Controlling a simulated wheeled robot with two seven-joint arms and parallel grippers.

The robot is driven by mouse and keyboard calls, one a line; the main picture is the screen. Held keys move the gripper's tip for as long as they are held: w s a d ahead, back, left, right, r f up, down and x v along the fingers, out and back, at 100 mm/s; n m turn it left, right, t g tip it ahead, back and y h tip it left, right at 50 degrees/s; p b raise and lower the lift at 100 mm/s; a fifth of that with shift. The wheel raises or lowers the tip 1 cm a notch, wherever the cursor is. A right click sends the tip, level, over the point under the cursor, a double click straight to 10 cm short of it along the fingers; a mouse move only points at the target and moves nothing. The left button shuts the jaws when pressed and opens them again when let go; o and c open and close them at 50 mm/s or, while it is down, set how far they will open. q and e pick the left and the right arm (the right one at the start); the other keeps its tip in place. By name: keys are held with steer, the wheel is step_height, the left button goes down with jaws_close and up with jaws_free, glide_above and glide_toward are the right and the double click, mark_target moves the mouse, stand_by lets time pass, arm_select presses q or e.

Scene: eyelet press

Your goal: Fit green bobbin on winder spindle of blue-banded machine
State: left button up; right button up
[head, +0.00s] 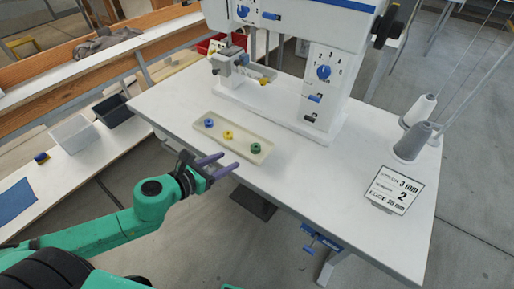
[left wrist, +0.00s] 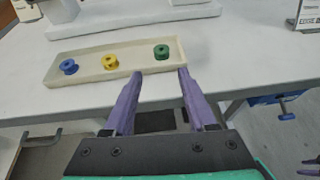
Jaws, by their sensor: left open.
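A green bobbin (head: 255,148) sits at the right end of a shallow cream tray (head: 240,146) on the white table. It also shows in the left wrist view (left wrist: 161,50), just beyond my fingertips. A yellow bobbin (head: 228,135) and a blue bobbin (head: 209,123) stand in the same tray. My left gripper (head: 230,162) is open and empty at the table's front edge, in front of the tray, apart from the green bobbin. The blue-banded machine (head: 322,75) stands behind the tray. I cannot clearly make out its winder spindle.
A sign card (head: 394,190) and grey and white thread cones (head: 412,140) stand at the table's right. A white bin (head: 74,136) and a black bin (head: 113,110) sit on the left bench. The tabletop right of the tray is clear.

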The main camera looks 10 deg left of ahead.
mark_target(257, 146)
arm_select(q)
steer(key=x, duration=0.3)
steer(key=p+x, duration=0.1)
steer(key=x, duration=0.1)
steer(key=shift+w+d+r, duration=0.15)
steer(key=shift+w+d, duration=0.15)
steer(key=x, duration=0.3)
steer(key=p+x, duration=0.1)
steer(key=x, duration=0.3)
steer(key=shift+f, duration=0.3)
steer(key=shift+w+d+f, duration=0.1)
steer(key=shift+w, duration=0.05)
steer(key=shift+c, duration=1.2)
jaws_close()
arm_select(e)
steer(key=shift+w+r, duration=0.35)
steer(key=shift+r, duration=0.45)
steer(key=shift+r, duration=0.1)
